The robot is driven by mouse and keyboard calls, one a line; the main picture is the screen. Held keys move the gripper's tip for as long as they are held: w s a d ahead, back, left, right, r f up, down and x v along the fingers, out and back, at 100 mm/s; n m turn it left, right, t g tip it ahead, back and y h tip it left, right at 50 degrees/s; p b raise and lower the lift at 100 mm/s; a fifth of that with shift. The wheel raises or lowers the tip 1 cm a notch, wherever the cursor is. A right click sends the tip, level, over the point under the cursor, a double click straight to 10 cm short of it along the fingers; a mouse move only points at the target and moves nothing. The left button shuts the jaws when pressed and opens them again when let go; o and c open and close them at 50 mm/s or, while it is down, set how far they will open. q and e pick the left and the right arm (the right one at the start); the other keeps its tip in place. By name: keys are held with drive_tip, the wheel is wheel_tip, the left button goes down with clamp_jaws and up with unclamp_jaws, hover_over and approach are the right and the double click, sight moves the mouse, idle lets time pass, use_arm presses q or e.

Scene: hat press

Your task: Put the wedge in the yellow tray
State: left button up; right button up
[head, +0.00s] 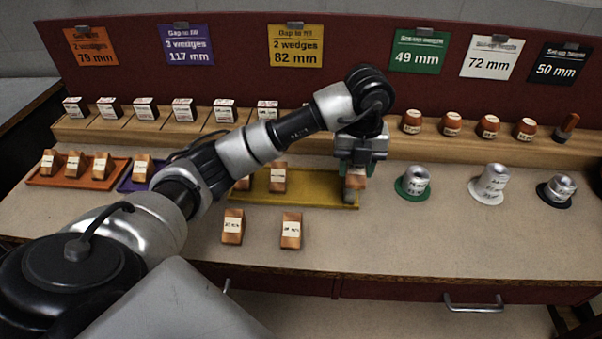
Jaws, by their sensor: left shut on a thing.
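The yellow tray (315,193) lies in the middle of the table. A wooden wedge (278,178) with a white label stands in it, and another (243,184) shows partly behind my arm at its left. I cannot tell whether this wedge touches the tray. Two more wedges, a left one (233,226) and a right one (291,230), stand on the table in front of the tray. My right gripper is out of view.
An orange tray (52,180) with several wedges and a purple tray (127,186) lie left. Green (413,186), white (489,187) and dark (557,191) stands with metal pieces are right. A wooden shelf (400,144) runs behind. The front right table is clear.

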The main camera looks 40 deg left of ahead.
use_arm(q)
hover_over(316, 185)
wheel_tip(316, 185, down, 6)
drive_tip(key=shift+f, duration=0.1)
wheel_tip(316, 185, down, 4)
drive_tip(key=shift+r+p, duration=0.1)
drive_tip(key=shift+p, duration=0.3)
drive_tip(key=shift+f, duration=0.25)
drive_tip(key=o, duration=0.9)
wheel_tip(316, 185, up, 12)
drive_tip(key=shift+r, duration=0.2)
